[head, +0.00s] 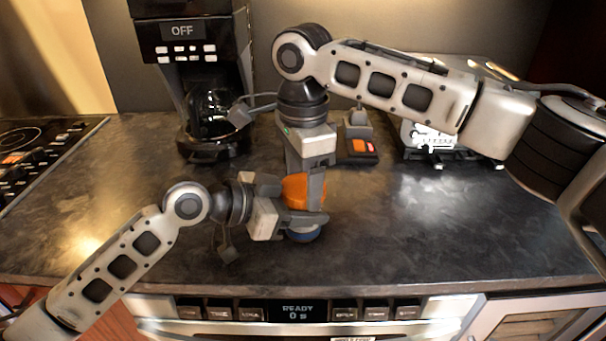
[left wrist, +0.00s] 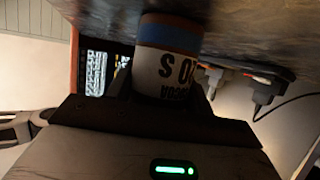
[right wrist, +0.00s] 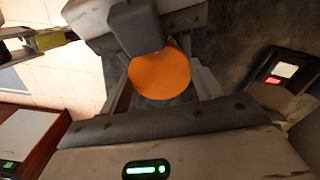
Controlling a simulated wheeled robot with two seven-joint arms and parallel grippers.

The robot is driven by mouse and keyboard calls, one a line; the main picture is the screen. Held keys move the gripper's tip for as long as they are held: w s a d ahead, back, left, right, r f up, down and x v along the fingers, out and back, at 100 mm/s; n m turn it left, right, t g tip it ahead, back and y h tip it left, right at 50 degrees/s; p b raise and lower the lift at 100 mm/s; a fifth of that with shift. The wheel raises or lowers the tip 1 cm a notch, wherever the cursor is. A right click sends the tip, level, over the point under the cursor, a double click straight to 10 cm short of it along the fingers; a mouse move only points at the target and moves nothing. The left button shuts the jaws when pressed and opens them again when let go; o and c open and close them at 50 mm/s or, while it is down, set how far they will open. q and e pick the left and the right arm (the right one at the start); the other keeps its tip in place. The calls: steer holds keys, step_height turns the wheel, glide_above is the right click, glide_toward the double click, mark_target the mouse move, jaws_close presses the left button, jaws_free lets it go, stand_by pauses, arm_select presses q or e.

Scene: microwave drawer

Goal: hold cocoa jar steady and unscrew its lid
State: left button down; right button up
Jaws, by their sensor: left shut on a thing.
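The cocoa jar (head: 304,236) stands upright on the counter, its blue lower edge showing; its white side with dark lettering shows in the left wrist view (left wrist: 166,72). Its orange lid (head: 303,189) is on top and shows as an orange disc in the right wrist view (right wrist: 160,75). My left gripper (head: 300,210) comes from the left and is shut on the jar's body, hiding much of it. My right gripper (head: 306,193) points down from above, its fingers on either side of the lid. Whether they press on it is not clear.
A black coffee maker (head: 197,85) stands at the back left. A small device with an orange-red button (head: 360,147) and a shiny metal appliance (head: 425,143) are behind, to the right. A cooktop (head: 35,150) is at far left. The right front counter (head: 430,235) is clear.

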steer(key=c, duration=0.5)
steer(key=shift+n, duration=1.8)
steer(key=o, duration=1.1)
